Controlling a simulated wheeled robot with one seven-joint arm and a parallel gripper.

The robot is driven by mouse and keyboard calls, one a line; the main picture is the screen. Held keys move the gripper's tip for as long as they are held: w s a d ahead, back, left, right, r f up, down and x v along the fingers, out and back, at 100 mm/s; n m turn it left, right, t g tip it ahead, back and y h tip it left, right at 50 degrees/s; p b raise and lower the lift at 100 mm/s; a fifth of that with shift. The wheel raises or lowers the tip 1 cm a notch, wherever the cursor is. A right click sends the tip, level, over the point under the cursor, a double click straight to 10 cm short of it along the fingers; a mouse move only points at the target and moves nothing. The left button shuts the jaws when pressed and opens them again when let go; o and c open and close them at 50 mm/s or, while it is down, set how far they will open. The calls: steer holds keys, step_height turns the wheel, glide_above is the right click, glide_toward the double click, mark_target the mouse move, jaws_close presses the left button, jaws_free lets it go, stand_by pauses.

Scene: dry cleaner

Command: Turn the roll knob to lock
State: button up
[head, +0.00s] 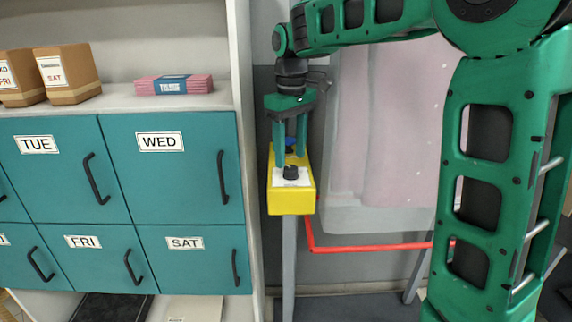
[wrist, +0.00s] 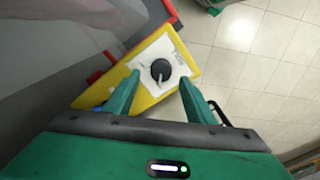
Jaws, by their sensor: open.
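The roll knob (head: 291,172) is a small black dial on a white plate on top of a yellow box (head: 290,202). In the wrist view the knob (wrist: 161,70) has a pale pointer line, and the white plate (wrist: 176,50) carries lettering too small to read surely. My gripper (head: 291,160) points down above the box, its fingers spread on either side of the knob. In the wrist view the fingertips of my gripper (wrist: 160,75) flank the knob with gaps on both sides. It holds nothing. Whether the fingertips reach the knob's height is unclear.
A blue part (head: 290,143) sits on the box behind the knob. A shelf unit with teal drawers (head: 175,180) stands close at the left. A red bar (head: 370,247) runs low at the right, before a pink hanging cloth (head: 385,120). Tiled floor (wrist: 260,50) lies open beyond the box.

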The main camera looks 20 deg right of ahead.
mark_target(290, 167)
steer(key=shift+f, duration=1.8)
